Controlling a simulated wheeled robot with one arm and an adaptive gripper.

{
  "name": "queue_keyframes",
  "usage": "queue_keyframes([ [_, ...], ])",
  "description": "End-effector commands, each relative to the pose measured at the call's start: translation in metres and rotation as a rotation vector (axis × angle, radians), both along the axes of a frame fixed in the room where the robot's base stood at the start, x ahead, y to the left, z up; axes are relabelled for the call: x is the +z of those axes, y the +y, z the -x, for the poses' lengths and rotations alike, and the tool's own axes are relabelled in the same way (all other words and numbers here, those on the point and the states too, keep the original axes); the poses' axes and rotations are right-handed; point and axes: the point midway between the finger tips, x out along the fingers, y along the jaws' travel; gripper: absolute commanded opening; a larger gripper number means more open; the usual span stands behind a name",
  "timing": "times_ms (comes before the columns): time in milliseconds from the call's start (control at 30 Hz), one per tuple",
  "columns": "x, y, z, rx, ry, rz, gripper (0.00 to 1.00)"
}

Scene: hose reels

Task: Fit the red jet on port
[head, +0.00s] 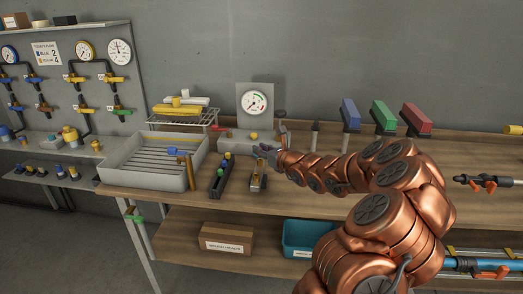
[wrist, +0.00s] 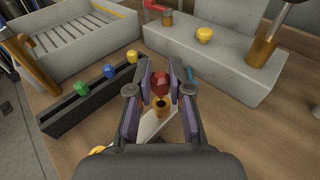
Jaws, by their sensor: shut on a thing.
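My gripper (wrist: 160,90) is shut on the red jet (wrist: 160,83), which sits between its two pads in the wrist view. A brass port (wrist: 160,107) with a dark opening shows just below the red jet in the picture. The jet appears close to it, but I cannot tell whether they touch. In the head view my gripper (head: 268,153) is over the brass fitting (head: 257,180) on the bench, and the red jet cannot be made out there.
A black rack (wrist: 60,120) left of my gripper holds green (wrist: 82,88), blue (wrist: 110,71) and yellow (wrist: 132,56) jets. A grey block (wrist: 225,70) with a yellow knob and a gauge (head: 254,102) stand behind. A slatted grey tray (head: 143,178) is at left.

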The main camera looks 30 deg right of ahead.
Motion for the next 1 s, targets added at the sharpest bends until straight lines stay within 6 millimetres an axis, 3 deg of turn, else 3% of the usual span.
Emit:
queue_keyframes([
  [1000, -0.021, 0.000, 0.000, 0.000, -0.001, 0.000, 0.02],
])
